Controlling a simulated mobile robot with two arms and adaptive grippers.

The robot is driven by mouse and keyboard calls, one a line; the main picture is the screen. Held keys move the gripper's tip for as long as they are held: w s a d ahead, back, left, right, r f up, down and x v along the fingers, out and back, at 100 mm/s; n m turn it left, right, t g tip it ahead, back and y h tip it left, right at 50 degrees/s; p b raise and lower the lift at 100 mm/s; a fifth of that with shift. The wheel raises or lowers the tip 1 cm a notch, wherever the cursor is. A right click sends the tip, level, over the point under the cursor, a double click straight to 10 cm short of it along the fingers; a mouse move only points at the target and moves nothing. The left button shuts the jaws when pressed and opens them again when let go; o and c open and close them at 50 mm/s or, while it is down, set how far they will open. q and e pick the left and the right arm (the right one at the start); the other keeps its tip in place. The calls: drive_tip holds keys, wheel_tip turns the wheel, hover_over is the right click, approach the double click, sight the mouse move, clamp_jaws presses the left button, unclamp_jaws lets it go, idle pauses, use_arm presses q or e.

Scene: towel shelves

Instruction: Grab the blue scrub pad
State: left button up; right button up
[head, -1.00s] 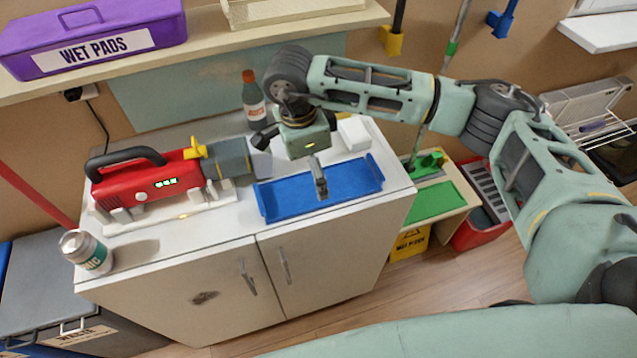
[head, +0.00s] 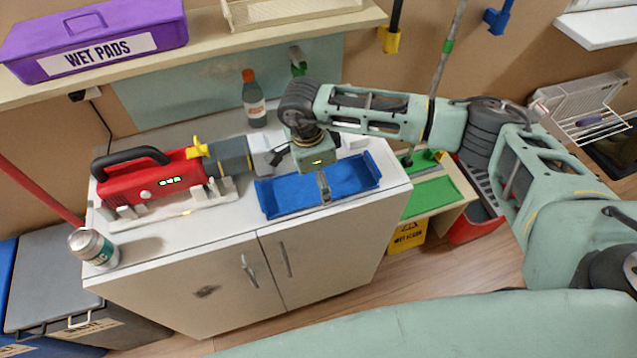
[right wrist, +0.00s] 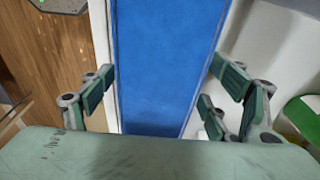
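The blue scrub pad (head: 280,197) is a flat, long blue piece on the white cabinet top, with raised ends like a shallow tray. My right gripper (head: 323,188) is over its middle, pointing down, with a finger in front of the near edge. In the right wrist view the blue surface (right wrist: 165,60) runs between the spread fingers of the right gripper (right wrist: 160,95). The fingers are open, on either side of it, and do not appear closed on it. Whether they touch its edges is unclear. My left gripper is not in view.
A red machine (head: 150,180) with a grey nozzle stands left of the pad. A bottle (head: 254,100) is behind, and a can (head: 93,247) is at the front left corner. A shelf with a purple box (head: 95,40) overhangs the back. The front right top is clear.

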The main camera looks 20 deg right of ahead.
drive_tip(key=c, duration=0.4)
drive_tip(key=shift+r, duration=0.15)
